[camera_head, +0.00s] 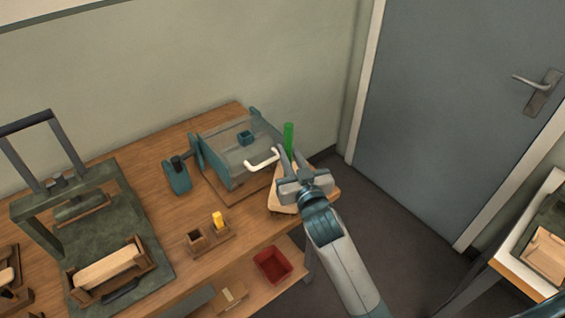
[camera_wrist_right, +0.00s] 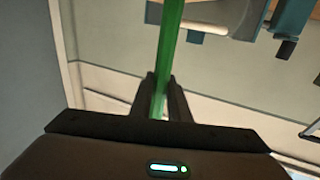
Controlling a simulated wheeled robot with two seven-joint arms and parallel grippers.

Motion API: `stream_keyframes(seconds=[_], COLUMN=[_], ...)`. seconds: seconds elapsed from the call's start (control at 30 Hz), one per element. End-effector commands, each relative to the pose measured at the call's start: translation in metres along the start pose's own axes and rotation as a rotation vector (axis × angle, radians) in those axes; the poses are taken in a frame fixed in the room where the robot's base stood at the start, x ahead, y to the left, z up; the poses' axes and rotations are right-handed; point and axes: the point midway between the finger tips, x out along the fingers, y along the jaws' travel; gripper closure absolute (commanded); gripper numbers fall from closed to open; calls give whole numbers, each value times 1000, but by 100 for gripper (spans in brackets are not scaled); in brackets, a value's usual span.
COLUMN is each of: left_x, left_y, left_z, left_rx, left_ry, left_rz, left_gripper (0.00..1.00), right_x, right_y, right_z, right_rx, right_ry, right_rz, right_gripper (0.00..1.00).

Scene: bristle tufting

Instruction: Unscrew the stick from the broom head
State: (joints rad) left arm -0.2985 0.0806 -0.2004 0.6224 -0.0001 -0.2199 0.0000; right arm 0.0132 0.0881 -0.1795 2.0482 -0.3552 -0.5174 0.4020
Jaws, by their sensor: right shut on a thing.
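The green stick (camera_head: 289,138) stands about upright near the right end of the workbench in the head view. My right gripper (camera_head: 289,158) is shut on it. In the right wrist view the green stick (camera_wrist_right: 168,50) runs up from between the two dark fingers (camera_wrist_right: 160,98). My left gripper is not in view.
A grey-teal machine with a clear cover and white handle (camera_head: 262,160) stands just left of the stick. A green press (camera_head: 110,215) is at the left. Small wooden holders (camera_head: 197,240) and a red bin (camera_head: 272,265) are nearer. A grey door (camera_head: 450,120) is at the right.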

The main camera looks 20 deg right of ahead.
Motion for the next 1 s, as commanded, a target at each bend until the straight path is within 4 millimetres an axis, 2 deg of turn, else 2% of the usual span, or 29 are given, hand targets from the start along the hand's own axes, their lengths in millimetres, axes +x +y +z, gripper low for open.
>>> stream_keyframes(seconds=[0.2,0.57,0.9,1.0], left_x=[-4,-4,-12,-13], left_y=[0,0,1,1], left_z=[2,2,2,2], left_rx=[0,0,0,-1], left_ry=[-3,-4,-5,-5], left_rz=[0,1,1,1], left_gripper=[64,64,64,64], right_x=[12,12,12,12], right_y=[-12,-12,-12,-13], right_z=[9,11,45,49], right_rx=[1,0,0,1], right_ry=[2,2,-1,1], right_rz=[0,1,2,1], right_gripper=[100,100,100,100])
